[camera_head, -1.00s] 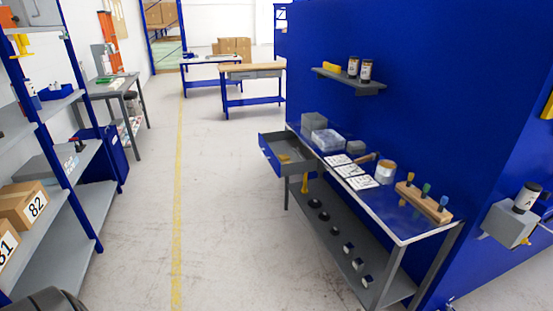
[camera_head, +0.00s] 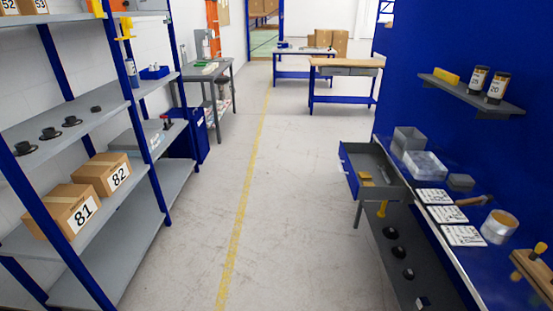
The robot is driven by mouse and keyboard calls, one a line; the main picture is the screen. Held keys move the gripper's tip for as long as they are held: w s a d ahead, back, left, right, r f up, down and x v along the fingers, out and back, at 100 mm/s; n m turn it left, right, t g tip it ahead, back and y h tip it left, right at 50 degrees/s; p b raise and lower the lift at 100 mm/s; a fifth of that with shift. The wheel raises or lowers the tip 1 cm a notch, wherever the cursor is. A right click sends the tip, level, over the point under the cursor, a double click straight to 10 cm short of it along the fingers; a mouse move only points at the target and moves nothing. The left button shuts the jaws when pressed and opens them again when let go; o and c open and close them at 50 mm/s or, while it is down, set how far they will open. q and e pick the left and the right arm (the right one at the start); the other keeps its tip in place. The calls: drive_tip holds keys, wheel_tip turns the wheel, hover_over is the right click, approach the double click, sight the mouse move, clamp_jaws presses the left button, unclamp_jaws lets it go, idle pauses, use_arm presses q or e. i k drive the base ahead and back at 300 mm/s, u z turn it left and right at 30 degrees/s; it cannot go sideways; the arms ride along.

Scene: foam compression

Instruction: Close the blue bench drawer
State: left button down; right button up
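The blue bench drawer (camera_head: 347,177) is pulled open from the workbench (camera_head: 460,245) on the right. It sticks out to the left into the aisle, with its blue front facing left. Its grey inside shows, with a small yellow item (camera_head: 366,176) and a grey item in it. Neither of my grippers is in view.
A blue shelf rack (camera_head: 120,225) with boxes marked 81 and 82 stands on the left. The floor (camera_head: 285,220) between rack and bench is clear, with a yellow line (camera_head: 245,190) along it. Other tables (camera_head: 345,68) stand farther back.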

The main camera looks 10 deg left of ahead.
sight(355, 157)
drive_tip(key=u, duration=0.5)
drive_tip(key=i, duration=1.75)
drive_tip(key=z, duration=1.25)
drive_tip(key=i, duration=0.65)
drive_tip(key=z, duration=0.7)
